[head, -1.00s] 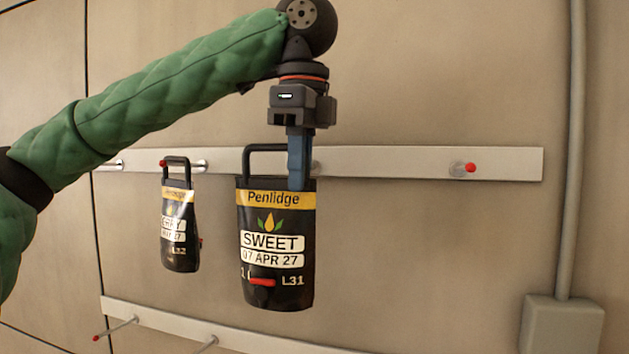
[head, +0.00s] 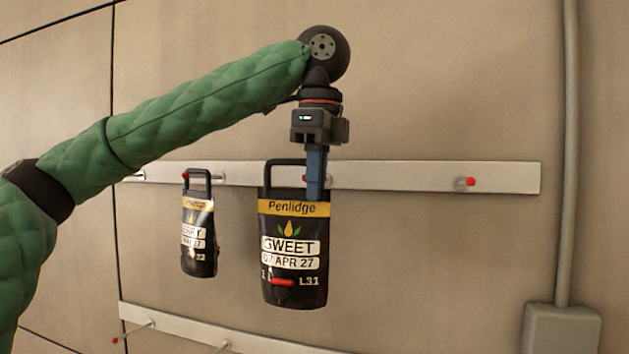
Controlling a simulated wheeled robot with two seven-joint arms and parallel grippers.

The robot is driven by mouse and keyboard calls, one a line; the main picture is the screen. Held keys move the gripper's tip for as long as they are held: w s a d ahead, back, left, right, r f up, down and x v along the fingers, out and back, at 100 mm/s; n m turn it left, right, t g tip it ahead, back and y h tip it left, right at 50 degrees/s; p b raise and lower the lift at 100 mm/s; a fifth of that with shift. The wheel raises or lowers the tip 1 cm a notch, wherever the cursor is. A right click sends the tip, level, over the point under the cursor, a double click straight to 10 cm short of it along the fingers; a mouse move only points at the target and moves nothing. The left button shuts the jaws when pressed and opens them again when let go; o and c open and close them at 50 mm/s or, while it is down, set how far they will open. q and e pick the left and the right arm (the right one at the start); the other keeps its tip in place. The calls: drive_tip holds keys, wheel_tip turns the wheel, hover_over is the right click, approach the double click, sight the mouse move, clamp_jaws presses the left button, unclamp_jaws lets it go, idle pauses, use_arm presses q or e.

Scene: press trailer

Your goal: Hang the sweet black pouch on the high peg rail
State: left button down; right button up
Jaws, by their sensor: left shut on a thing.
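The black SWEET pouch (head: 293,268) has a yellow Penlidge band and a black loop handle at its top left. My left gripper (head: 315,190) points down and is shut on the pouch's top edge, right of the handle. The pouch hangs upright in front of the high peg rail (head: 400,176), its handle overlapping the rail in the picture. I cannot tell how far the handle is from the rail. A red-tipped peg (head: 466,182) at the rail's right is bare. Another peg may be hidden behind the pouch. My right gripper is not in view.
A second black pouch (head: 198,237) hangs by its handle on a red-tipped peg left of the SWEET pouch. A lower rail (head: 180,326) with pegs runs below. A grey box (head: 562,328) and conduit stand at the right.

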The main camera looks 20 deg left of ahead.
use_arm(q)
drive_tip(key=shift+w, duration=0.5)
drive_tip(key=w, duration=0.9)
drive_tip(key=shift+f, duration=0.15)
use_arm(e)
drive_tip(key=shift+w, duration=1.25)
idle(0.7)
use_arm(q)
drive_tip(key=shift+s+d, duration=0.1)
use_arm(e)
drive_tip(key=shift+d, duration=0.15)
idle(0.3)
